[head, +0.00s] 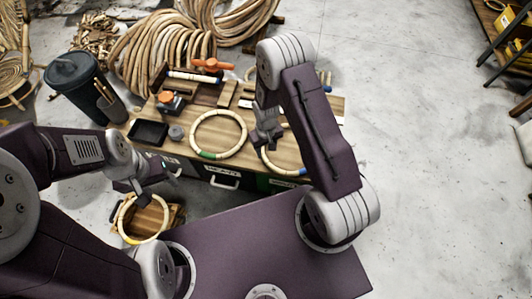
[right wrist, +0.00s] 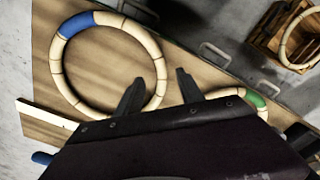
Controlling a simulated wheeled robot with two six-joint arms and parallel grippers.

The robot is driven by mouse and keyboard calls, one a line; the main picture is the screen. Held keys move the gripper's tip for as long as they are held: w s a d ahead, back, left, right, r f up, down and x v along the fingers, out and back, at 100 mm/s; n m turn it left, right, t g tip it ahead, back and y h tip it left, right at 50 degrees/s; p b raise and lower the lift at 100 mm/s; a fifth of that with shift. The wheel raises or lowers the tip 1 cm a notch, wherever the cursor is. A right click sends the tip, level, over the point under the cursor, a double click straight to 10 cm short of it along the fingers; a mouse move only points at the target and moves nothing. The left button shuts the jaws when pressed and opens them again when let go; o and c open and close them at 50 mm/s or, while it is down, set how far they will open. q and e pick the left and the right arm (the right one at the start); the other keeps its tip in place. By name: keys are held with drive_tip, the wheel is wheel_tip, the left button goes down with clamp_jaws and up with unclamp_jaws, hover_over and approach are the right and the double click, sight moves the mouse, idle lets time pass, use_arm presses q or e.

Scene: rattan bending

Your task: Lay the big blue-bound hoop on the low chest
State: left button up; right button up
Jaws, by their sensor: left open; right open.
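The blue-bound hoop (head: 300,172) lies flat on the wooden-topped bench, partly hidden behind my right arm in the head view. The right wrist view shows most of it, with its blue binding (right wrist: 77,23) at the top left. My right gripper (right wrist: 157,82) is open, and the hoop's rim appears between its fingers; contact cannot be told. It also shows in the head view (head: 268,136). My left gripper (head: 155,180) is open and empty above a small low wooden box. I cannot tell which piece is the low chest: this box or the bench with handles (head: 225,183).
A green-bound hoop (head: 218,112) lies left of the blue-bound one. A yellow-bound hoop (head: 126,222) rests at the small wooden box (head: 152,216). A black tray (head: 148,132) and tools lie on the bench. A dark bin (head: 75,75) and rattan coils (head: 150,50) stand behind.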

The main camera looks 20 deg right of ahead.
wheel_tip(320, 180, up, 5)
drive_tip(key=shift+f+p, duration=0.1)
drive_tip(key=shift+p, duration=0.4)
drive_tip(key=s+d+r+m, duration=0.1)
drive_tip(key=s+r, duration=0.4)
drive_tip(key=r, duration=0.3)
drive_tip(key=s+d+r+t, duration=0.1)
drive_tip(key=s+r, duration=0.5)
drive_tip(key=r, duration=0.2)
drive_tip(key=shift+s+r+m, duration=0.25)
drive_tip(key=shift+r+m, duration=0.1)
drive_tip(key=shift+m, duration=0.05)
